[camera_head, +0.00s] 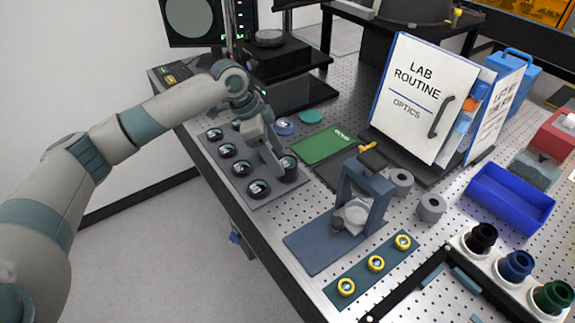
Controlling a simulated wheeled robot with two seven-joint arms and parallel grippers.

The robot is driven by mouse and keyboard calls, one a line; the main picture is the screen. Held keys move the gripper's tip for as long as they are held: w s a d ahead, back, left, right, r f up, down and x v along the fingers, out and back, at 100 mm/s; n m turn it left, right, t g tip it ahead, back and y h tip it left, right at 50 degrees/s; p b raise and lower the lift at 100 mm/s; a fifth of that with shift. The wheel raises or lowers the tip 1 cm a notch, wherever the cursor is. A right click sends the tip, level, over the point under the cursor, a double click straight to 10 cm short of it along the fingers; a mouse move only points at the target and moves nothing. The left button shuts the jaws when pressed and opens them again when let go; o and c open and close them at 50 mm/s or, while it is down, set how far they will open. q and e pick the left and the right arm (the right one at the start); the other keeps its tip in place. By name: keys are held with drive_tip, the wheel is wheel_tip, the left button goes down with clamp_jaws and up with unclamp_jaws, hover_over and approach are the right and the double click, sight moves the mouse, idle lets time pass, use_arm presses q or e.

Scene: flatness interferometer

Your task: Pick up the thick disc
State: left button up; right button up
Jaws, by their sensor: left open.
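My left gripper (270,158) is open and points down over the right side of a grey tray (232,172). The tray holds several round dark holders, each with a shiny piece in it. One of these holders (289,163) is right beside the fingers; I cannot tell if they touch it. I cannot tell which disc is the thick one. The gripper hides part of the tray. My right gripper is out of view.
A green mat (322,145) lies right of the tray. Nearby are a blue-grey stand (345,222) with a clear disc and two grey rings (431,207). A white binder (417,97) stands behind, left of a blue bin (510,198). A strip (375,272) holds yellow-rimmed pieces in front.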

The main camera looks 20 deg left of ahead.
sight(283, 162)
use_arm(q)
drive_tip(key=shift+d+f, duration=0.15)
drive_tip(key=shift+f, duration=0.25)
drive_tip(key=shift+w+d+f+p, duration=0.2)
drive_tip(key=shift+d+f+p, duration=0.2)
drive_tip(key=shift+p, duration=0.2)
drive_tip(key=p+x, duration=0.1)
drive_tip(key=x, duration=0.2)
drive_tip(key=shift+w+f, duration=0.1)
drive_tip(key=shift+d+f, duration=0.15)
drive_tip(key=shift+f, duration=0.25)
